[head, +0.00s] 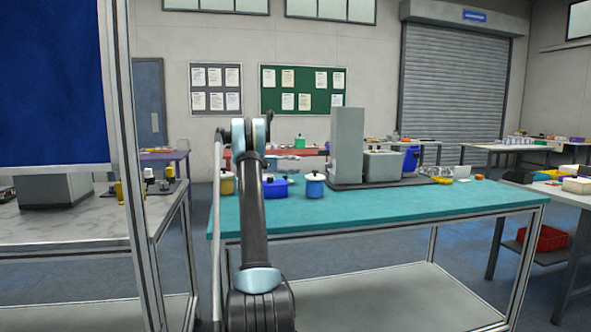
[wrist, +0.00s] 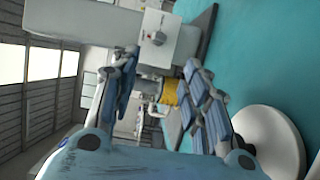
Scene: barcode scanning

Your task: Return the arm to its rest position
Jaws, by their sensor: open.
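My gripper (wrist: 165,88) shows in the wrist view with its two blue-grey fingers spread wide apart and nothing held between them. In the head view my dark arm (head: 254,210) rises in front of the teal table (head: 430,205), and its upper joint stands above the tabletop. The gripper itself is mostly hidden behind the arm there. The wrist view is turned on its side, with the teal tabletop (wrist: 262,65) along the right.
A yellow pot (head: 227,184), a blue pot (head: 276,188) and a blue-and-white canister (head: 315,186) stand near the arm. A tall grey machine (head: 347,145) stands farther right. A metal frame post (head: 130,170) is on the left. The table's front right is clear.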

